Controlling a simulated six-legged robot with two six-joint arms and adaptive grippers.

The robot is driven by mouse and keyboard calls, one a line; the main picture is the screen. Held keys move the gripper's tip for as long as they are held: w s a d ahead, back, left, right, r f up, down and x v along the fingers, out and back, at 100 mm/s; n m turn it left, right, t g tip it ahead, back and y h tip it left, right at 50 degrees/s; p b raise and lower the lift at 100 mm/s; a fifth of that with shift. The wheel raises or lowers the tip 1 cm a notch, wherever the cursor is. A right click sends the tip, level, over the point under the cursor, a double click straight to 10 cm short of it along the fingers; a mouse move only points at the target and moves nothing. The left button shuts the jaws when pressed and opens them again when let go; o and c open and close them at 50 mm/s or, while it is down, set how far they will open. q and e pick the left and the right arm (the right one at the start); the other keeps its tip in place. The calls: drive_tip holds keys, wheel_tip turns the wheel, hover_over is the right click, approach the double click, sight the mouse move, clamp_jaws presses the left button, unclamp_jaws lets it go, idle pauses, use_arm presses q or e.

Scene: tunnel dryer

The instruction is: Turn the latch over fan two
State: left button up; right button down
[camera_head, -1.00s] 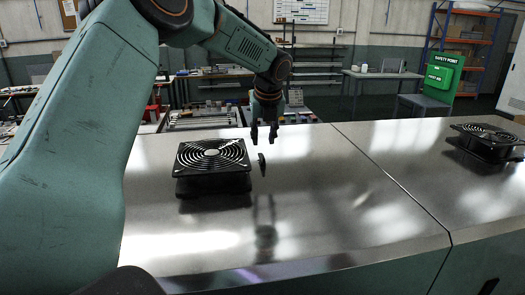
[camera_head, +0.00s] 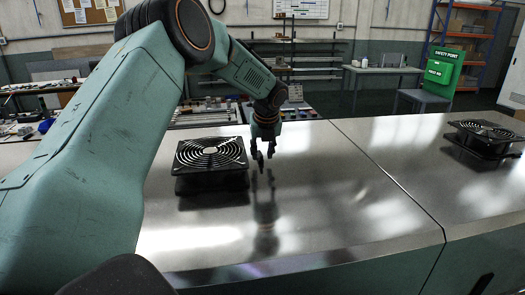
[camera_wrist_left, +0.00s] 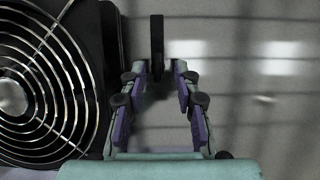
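A small dark latch (camera_head: 261,162) stands upright on the metal top, just right of the nearer black fan (camera_head: 210,158). In the left wrist view the latch (camera_wrist_left: 157,42) is a narrow black bar at the top centre, and the fan (camera_wrist_left: 40,90) fills the left side. My left gripper (camera_head: 263,150) points down at the latch. Its fingers are apart, one on each side of the latch's near end in the wrist view (camera_wrist_left: 160,72); I cannot tell whether they touch it. My right gripper is not in view.
A second black fan (camera_head: 487,138) sits on the right panel, beyond a seam in the shiny metal top (camera_head: 340,190). The top between the latch and the seam is clear. Shelves, a table (camera_head: 380,70) and a green safety board (camera_head: 443,68) stand behind.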

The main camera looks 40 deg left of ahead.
use_arm(q)
drive_tip(key=shift+c, duration=0.9)
drive_tip(key=shift+a+f, duration=0.15)
drive_tip(key=shift+a, duration=0.2)
drive_tip(key=c, duration=0.3)
drive_tip(key=shift+c, duration=0.8)
drive_tip(key=shift+w+d, duration=0.1)
drive_tip(key=shift+d, duration=0.05)
clamp_jaws()
drive_tip(key=shift+n, duration=0.3)
drive_tip(key=n, duration=0.1)
drive_tip(key=n+g, duration=0.1)
drive_tip(key=n, duration=0.1)
drive_tip(key=n+g+y, duration=0.1)
drive_tip(key=n, duration=0.1)
drive_tip(key=shift+w, duration=0.25)
drive_tip(key=n+g, duration=0.1)
drive_tip(key=n, duration=0.1)
drive_tip(key=n+g, duration=0.1)
drive_tip(key=n, duration=0.2)
drive_tip(key=shift+w, duration=0.15)
drive_tip(key=shift+n, duration=0.8)
